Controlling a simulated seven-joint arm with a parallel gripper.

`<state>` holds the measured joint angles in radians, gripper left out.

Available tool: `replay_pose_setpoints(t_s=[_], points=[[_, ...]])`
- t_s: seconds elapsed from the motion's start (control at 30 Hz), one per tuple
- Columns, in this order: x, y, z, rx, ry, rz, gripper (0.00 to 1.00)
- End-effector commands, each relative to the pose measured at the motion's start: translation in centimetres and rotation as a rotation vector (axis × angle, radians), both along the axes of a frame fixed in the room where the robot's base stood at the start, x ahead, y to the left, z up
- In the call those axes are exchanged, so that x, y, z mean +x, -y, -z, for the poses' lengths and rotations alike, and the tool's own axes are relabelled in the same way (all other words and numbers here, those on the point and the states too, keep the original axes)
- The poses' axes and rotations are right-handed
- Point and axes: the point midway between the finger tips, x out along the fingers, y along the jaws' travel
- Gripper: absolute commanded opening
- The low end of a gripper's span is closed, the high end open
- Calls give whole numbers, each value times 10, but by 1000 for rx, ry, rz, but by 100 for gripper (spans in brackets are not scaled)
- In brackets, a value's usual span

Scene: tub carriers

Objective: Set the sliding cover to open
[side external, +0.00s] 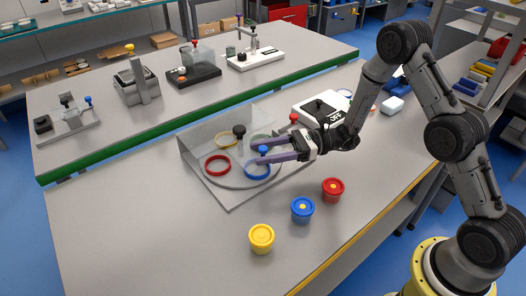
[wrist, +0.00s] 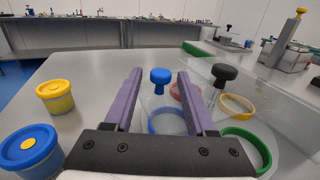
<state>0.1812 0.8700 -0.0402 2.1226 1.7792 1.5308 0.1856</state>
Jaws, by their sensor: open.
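A grey tray-like fixture (side external: 230,200) on the bench holds a round plate with red (side external: 217,165), blue (side external: 257,172), yellow and green rings. A blue knob (side external: 263,149) stands over it near the blue ring, and a black knob (side external: 239,131) stands farther back. A clear panel (wrist: 262,98) shows at the right in the wrist view; I cannot tell which knob belongs to the sliding cover. My gripper (side external: 256,153) is open, with purple fingers. In the wrist view, the blue knob (wrist: 160,78) appears between the fingertips (wrist: 160,72), with gaps on both sides.
Yellow (side external: 261,238), blue (side external: 302,209) and red (side external: 333,189) tubs stand on the bench in front of the fixture. A white box (side external: 315,108) marked "OFF" stands behind my gripper. Several devices stand on the rear bench (side external: 120,115). The bench's left front is clear.

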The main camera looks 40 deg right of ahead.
Motion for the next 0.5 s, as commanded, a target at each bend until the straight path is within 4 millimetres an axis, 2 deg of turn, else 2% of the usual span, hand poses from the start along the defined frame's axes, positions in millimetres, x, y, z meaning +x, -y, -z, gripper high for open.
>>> replay_pose_setpoints(t_s=[0.33, 0.37, 0.5], points=[[2, -5, 0, 0, 0, -1, 56], [2, -5, 0, 0, 0, -1, 54], [2, -4, 0, 0, 0, -1, 29]])
